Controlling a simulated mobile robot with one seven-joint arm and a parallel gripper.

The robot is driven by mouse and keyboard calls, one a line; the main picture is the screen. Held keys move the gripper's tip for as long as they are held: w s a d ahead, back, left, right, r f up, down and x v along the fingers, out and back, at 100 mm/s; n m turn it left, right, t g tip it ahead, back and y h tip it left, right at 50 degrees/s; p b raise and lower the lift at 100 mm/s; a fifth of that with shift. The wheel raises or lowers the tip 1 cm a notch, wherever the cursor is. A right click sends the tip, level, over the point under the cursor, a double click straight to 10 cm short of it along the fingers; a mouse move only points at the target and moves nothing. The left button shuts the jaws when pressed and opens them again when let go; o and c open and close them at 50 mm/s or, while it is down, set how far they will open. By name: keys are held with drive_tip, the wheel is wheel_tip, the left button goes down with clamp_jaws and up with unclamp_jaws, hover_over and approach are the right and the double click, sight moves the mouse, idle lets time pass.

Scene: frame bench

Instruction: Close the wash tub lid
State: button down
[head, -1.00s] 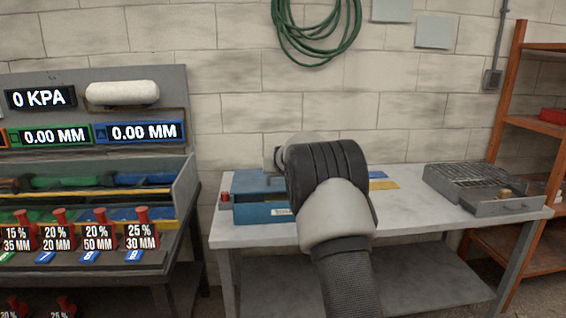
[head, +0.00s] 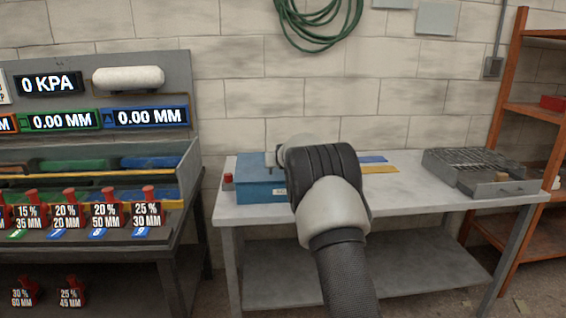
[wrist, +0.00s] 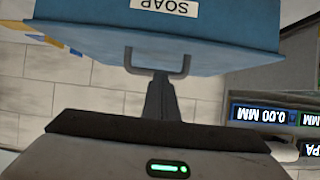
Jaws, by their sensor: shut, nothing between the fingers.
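The wash tub is a blue box (head: 262,190) on the left part of the grey bench, beside my arm. Its top looks flat and level in the head view; whether a gap remains under the lid cannot be told. The wrist view, upside down, shows the blue tub face (wrist: 220,33) with a SOAP label (wrist: 179,5) and a grey U-shaped handle (wrist: 128,60) on its edge. My gripper (wrist: 162,76) is shut and empty, its fingertips at the handle; whether they touch it is unclear. In the head view my arm hides the fingers and the tub's right part.
A small red piece (head: 228,178) is at the tub's left. Blue and yellow strips (head: 380,169) lie behind my arm. A grey tray with a rack (head: 470,165) stands at the bench's right. A display stand (head: 95,130) is at the left, orange shelving (head: 510,130) at the right.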

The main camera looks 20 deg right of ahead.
drive_tip(key=f, duration=0.2)
drive_tip(key=shift+s+f+g, duration=0.25)
drive_tip(key=shift+f+g, duration=0.05)
drive_tip(key=shift+f, duration=0.05)
wheel_tip(320, 180, up, 6)
drive_tip(key=shift+a+p, duration=0.1)
drive_tip(key=shift+p, duration=0.65)
drive_tip(key=s+a+f, duration=0.2)
drive_tip(key=s+f, duration=0.2)
drive_tip(key=s, duration=0.4)
drive_tip(key=s+a+r+g+y, duration=0.1)
drive_tip(key=s+a+r, duration=0.25)
drive_tip(key=s, duration=0.35)
drive_tip(key=s+a+r+g, duration=0.15)
drive_tip(key=s+r, duration=0.25)
drive_tip(key=s, duration=0.4)
drive_tip(key=s+a+r+y, duration=0.1)
drive_tip(key=s+a+r, duration=0.2)
drive_tip(key=s, duration=0.4)
drive_tip(key=s+a+f+n+g, duration=0.1)
drive_tip(key=s+a+f+g, duration=0.1)
drive_tip(key=s, duration=1.3)
drive_tip(key=s+a+f+n+g, duration=0.1)
drive_tip(key=s+a+f+g, duration=0.15)
drive_tip(key=s, duration=1.25)
wheel_tip(320, 180, up, 22)
drive_tip(key=p, duration=2.1)
drive_tip(key=shift+w+r+t+y, duration=0.25)
drive_tip(key=shift+w+t+y, duration=0.05)
drive_tip(key=shift+w+t, duration=0.15)
